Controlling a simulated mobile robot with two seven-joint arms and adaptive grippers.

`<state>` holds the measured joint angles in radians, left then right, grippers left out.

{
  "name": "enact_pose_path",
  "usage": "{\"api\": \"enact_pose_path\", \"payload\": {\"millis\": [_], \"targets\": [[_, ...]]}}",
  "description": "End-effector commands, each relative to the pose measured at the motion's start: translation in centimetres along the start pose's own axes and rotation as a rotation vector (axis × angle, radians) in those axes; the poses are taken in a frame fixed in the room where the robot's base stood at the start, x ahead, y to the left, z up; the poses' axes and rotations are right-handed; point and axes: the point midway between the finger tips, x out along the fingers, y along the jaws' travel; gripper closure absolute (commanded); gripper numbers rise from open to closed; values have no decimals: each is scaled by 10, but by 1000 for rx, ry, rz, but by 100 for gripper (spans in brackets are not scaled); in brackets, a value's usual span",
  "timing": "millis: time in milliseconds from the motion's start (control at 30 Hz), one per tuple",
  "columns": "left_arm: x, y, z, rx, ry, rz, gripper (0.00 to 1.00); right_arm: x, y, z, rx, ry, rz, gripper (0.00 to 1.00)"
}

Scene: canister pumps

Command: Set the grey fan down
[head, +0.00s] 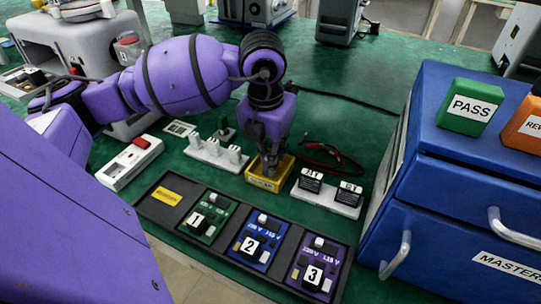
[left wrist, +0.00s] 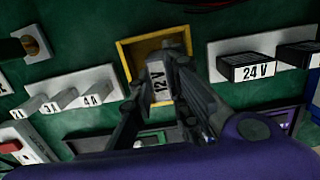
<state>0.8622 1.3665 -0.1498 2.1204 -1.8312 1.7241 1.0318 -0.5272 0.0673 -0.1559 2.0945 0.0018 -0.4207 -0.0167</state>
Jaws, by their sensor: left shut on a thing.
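My left gripper (head: 268,162) reaches down over a small yellow tray (head: 284,181). In the head view the fingers mostly hide the block. No separate thing that is clearly a grey fan shows. My right gripper is not in view.
A white holder (head: 328,205) with black blocks, one marked 24 V (left wrist: 246,68), stands right of the tray. A white rack (head: 213,155) stands left. In front is a black tray (head: 165,215) with numbered boards. A blue drawer cabinet (head: 440,190) stands right.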

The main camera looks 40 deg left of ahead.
Motion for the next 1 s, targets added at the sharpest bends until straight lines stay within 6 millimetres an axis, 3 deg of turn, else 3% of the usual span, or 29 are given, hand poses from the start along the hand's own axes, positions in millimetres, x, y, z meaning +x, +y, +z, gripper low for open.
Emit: {"api": "enact_pose_path", "payload": {"millis": [400, 433, 567, 867, 1000], "targets": [[10, 0, -1, 0, -1, 1, 100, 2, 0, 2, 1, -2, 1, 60], [10, 0, -1, 0, -1, 1, 84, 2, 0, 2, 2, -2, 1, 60], [9, 0, -1, -1, -1, 0, 67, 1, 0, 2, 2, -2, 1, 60], [9, 0, -1, -1, -1, 0, 66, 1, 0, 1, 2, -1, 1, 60], [-2, 0, 0, 0, -4, -1, 66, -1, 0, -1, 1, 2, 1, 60]]}}
